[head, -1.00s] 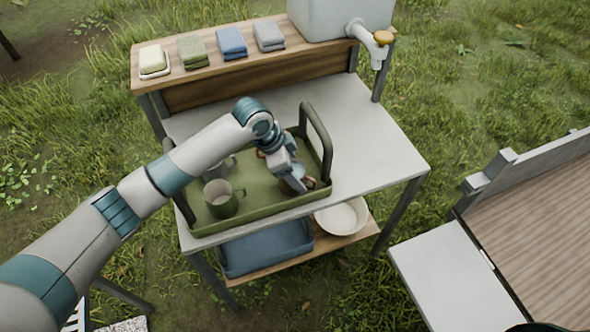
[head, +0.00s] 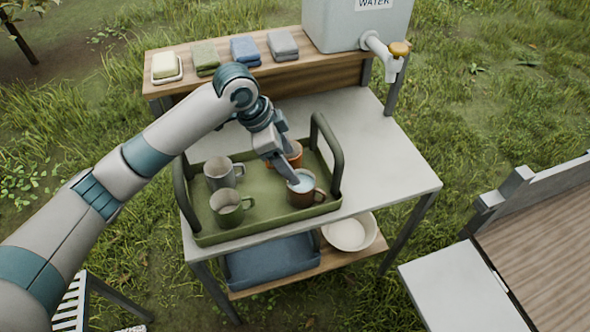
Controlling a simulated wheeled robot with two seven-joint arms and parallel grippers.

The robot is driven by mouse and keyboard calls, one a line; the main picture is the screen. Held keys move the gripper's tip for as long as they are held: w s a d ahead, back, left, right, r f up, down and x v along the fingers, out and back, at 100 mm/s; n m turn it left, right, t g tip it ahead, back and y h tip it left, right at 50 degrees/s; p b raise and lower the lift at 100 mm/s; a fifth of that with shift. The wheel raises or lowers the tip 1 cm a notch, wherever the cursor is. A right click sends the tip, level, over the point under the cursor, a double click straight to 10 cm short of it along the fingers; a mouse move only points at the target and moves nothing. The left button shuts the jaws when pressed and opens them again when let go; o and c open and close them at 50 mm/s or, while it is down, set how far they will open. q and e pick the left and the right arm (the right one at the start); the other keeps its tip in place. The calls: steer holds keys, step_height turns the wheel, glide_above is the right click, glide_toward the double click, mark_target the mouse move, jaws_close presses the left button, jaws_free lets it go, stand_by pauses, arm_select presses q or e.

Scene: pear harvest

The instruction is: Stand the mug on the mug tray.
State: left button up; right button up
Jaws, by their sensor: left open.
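The green mug tray (head: 213,238), with two tall handles, lies on the grey table. A brown mug (head: 304,198) with a pale blue inside stands upright in its front right part. An orange mug (head: 295,154) stands behind it, partly hidden by my gripper. A grey mug (head: 219,175) and a green mug (head: 226,209) stand upright in the left part. My left gripper (head: 286,171) is open and points down just behind and above the brown mug's rim; whether it touches the mug, I cannot tell. My right gripper is not in view.
A back shelf holds a soap dish (head: 166,69), folded cloths (head: 245,51) and a water tank (head: 345,25) with a tap. A blue tray (head: 270,262) and a white bowl (head: 350,233) sit on the lower shelf. The tabletop right of the tray (head: 375,150) is clear.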

arm_select(q)
steer(key=shift+a+r, duration=0.2)
steer(key=shift+r, duration=0.3)
